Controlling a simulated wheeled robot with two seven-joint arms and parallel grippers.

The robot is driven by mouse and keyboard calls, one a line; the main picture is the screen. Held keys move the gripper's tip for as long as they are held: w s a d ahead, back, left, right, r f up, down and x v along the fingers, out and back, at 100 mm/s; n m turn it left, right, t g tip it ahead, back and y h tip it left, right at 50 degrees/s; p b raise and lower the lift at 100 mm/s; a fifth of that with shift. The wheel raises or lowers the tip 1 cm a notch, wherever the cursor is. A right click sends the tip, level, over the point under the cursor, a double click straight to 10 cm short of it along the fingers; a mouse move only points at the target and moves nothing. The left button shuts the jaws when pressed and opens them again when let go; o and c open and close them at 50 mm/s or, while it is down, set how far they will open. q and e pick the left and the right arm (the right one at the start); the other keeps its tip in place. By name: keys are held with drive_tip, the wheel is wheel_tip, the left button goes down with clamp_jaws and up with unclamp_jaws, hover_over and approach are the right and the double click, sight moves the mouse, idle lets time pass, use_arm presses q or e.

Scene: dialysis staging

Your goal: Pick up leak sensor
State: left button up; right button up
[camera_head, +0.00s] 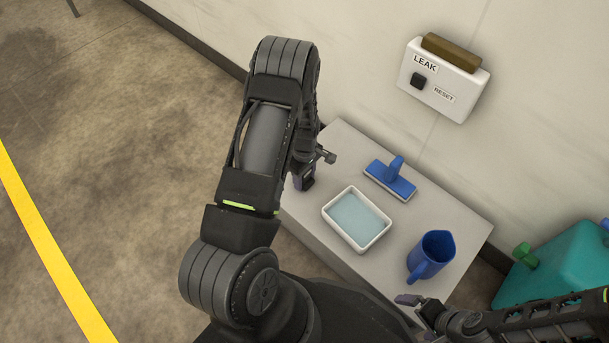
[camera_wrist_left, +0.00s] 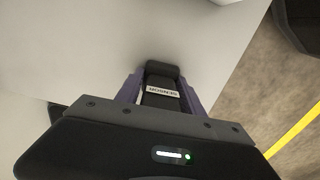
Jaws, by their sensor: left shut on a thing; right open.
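The leak sensor (camera_wrist_left: 161,92) is a small dark block with a white label reading "SENSOR". In the left wrist view it sits between the two purple fingers of my left gripper (camera_wrist_left: 160,95), which is shut on it. A pale grey surface lies behind it; I cannot tell whether the sensor touches it. In the head view my left gripper (camera_head: 304,178) is at the left end of the grey table, and my arm hides the sensor. My right gripper (camera_head: 420,306) is open and empty near the table's front right edge.
On the grey table (camera_head: 340,143) are a white tray (camera_head: 331,213) with pale blue liquid, a blue squeegee-like tool (camera_head: 391,181) and a blue jug (camera_head: 431,255). A white LEAK/RESET box (camera_head: 443,84) hangs on the wall. A teal container (camera_head: 565,265) stands at right.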

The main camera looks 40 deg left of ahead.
use_arm(q)
drive_tip(key=shift+c, duration=1.1)
wheel_tip(320, 180, up, 10)
drive_tip(key=p, duration=0.3)
drive_tip(key=shift+p, duration=0.3)
